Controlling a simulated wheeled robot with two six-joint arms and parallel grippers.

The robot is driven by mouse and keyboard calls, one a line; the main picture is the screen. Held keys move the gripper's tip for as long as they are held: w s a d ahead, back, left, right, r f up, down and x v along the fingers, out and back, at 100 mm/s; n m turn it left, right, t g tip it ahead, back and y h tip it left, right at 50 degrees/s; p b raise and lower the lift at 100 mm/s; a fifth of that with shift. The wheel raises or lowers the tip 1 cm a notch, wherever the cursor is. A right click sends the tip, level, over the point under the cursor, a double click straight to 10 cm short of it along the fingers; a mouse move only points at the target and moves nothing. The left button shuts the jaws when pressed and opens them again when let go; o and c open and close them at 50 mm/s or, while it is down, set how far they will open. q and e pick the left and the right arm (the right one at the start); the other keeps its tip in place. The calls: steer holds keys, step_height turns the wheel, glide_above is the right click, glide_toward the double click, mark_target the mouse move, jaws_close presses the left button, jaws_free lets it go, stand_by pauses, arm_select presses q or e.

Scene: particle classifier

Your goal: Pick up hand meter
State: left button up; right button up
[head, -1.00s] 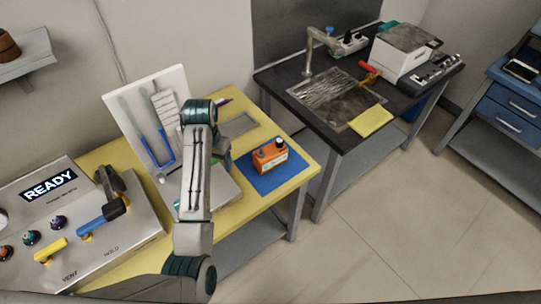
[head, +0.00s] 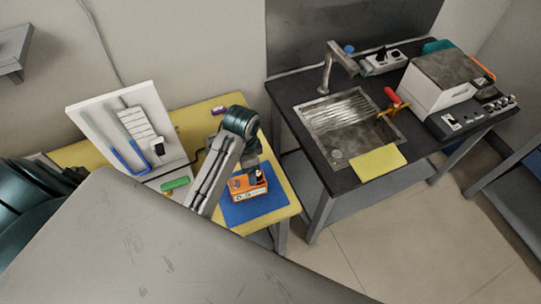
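The hand meter looks to be the small orange box (head: 248,193) with a white label on its front and a dark knob on top. It sits on a blue mat (head: 262,211) near the right end of the yellow table. My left arm reaches over the table, and its gripper (head: 255,172) is at the upper side of the orange box, partly in front of it. The fingertips are too small and too covered to tell whether they are open or shut, or touch the box. My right gripper is not in view.
A white board (head: 105,110) with blue-handled tools stands left of my arm on the yellow table (head: 190,122). A green item (head: 174,184) lies near it. A dark sink bench (head: 300,88) with a yellow cloth (head: 377,163) stands right. My large arm link covers the lower left.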

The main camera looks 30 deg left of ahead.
mark_target(247, 181)
arm_select(q)
steer(key=f+b, duration=0.2)
steer(key=s+f+b, duration=0.1)
steer(key=shift+s+a+f, duration=0.1)
steer(key=shift+a, duration=0.2)
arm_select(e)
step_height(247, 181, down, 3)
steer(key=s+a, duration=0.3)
arm_select(q)
steer(key=shift+f+p, duration=0.25)
steer(key=shift+p, duration=0.45)
steer(key=f, duration=0.1)
steer(key=f+p, duration=0.1)
steer(key=shift+w+f, duration=0.25)
steer(key=shift+f, duration=0.15)
step_height(247, 181, down, 3)
steer(key=shift+f+p, duration=0.2)
steer(key=shift+p, duration=0.65)
steer(key=shift+f, duration=0.35)
steer(key=shift+c, duration=0.9)
steer(key=c, duration=0.7)
steer(key=shift+r, duration=0.1)
steer(key=c, duration=0.4)
steer(key=shift+c, duration=0.2)
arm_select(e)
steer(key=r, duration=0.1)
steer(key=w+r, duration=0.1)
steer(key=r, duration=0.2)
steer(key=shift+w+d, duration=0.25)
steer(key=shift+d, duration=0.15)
